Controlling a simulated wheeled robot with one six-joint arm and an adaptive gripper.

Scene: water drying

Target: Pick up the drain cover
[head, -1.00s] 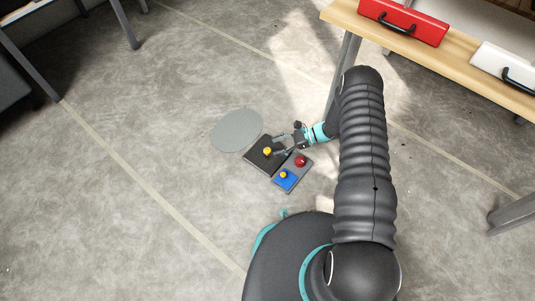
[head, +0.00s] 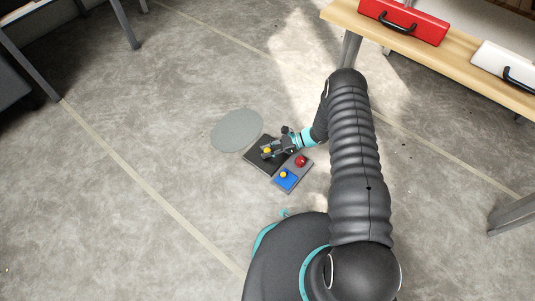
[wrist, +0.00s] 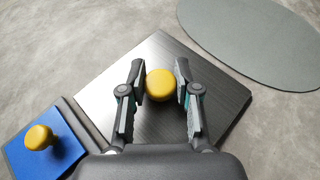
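The drain cover (head: 263,160) is a dark square plate with a yellow knob (wrist: 160,86) in its middle. It lies on the floor beside a grey round patch. In the wrist view the plate (wrist: 100,85) sits under my gripper. My gripper (head: 267,151) is down at the knob, one finger on each side. In the wrist view the fingertips (wrist: 160,76) are drawn in close against the knob's sides, with hardly any gap. The fingers and wrist hide part of the plate in the head view.
A grey panel with a red button (head: 300,161) and a blue plate with a yellow knob (head: 285,178) lies right beside the cover. A flat grey disc (head: 237,131) lies behind it. A wooden bench (head: 430,62) with a red toolbox (head: 403,22) stands upper right. Floor at left is clear.

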